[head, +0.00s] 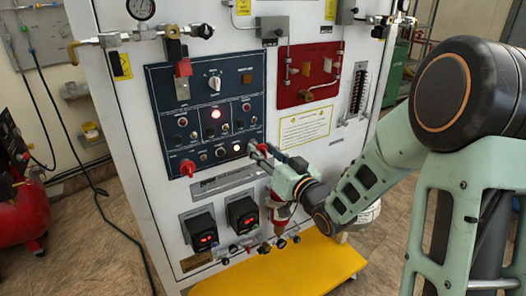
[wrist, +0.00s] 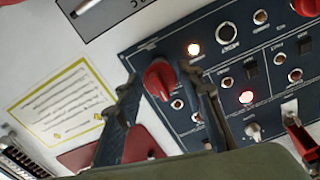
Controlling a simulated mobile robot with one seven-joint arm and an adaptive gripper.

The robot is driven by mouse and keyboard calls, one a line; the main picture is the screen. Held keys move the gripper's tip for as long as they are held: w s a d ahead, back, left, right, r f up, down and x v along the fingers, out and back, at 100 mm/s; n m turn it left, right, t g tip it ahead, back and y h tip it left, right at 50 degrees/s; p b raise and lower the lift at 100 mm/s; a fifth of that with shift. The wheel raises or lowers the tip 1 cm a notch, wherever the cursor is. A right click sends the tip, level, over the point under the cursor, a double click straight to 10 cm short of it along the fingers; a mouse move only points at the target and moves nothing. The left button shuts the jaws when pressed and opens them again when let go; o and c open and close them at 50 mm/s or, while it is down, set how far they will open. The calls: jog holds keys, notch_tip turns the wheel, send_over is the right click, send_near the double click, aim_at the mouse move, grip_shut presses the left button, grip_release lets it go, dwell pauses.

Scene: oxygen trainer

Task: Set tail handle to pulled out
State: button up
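A red handle (wrist: 158,80) sits at the edge of the dark blue control panel (wrist: 215,75) in the wrist view. My gripper (wrist: 160,77) is open, with one finger on either side of this handle in the picture. Gaps show between the handle and both fingers, so it does not look gripped. In the head view my gripper (head: 259,150) is at the lower right corner of the blue panel (head: 232,103) and largely hides this handle. Another red handle (head: 187,168) is at the panel's lower left. No readable label shows which is the tail handle.
A lit white lamp (wrist: 193,49) and lit red lamp (wrist: 246,97) are near my fingers. A red lever (head: 183,67) and white knob (head: 214,82) are higher on the panel. Two black display boxes (head: 243,214) protrude below. A yellow step (head: 290,270) lies at the base.

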jog(key=v, duration=0.7)
jog(key=shift+d, duration=0.15)
jog(key=shift+s, duration=0.15)
